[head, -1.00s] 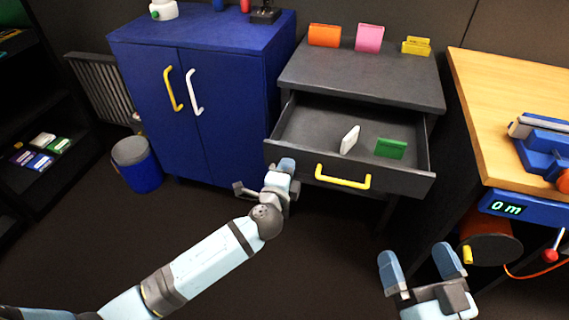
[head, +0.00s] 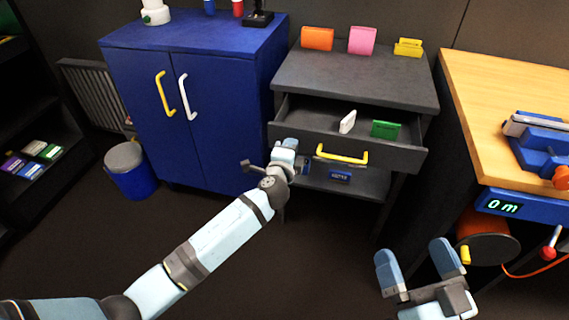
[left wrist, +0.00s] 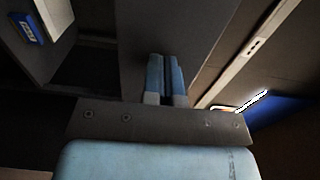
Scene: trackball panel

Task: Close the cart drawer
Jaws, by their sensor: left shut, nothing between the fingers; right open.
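The dark grey cart (head: 355,78) stands at the centre right in the head view. Its drawer (head: 398,158) is partly open, with a yellow handle (head: 342,155) on its front. In the left wrist view the left fingers (left wrist: 165,75) are together and empty, near a dark grey panel. My right gripper (head: 420,262) is open and empty, low in front, away from the cart.
A blue cabinet (head: 205,110) stands left of the cart, with a blue bin (head: 130,172) beside it. A wooden table (head: 500,90) is on the right. A lower cart shelf (head: 362,182) holds a blue box (head: 340,176). The floor in front is clear.

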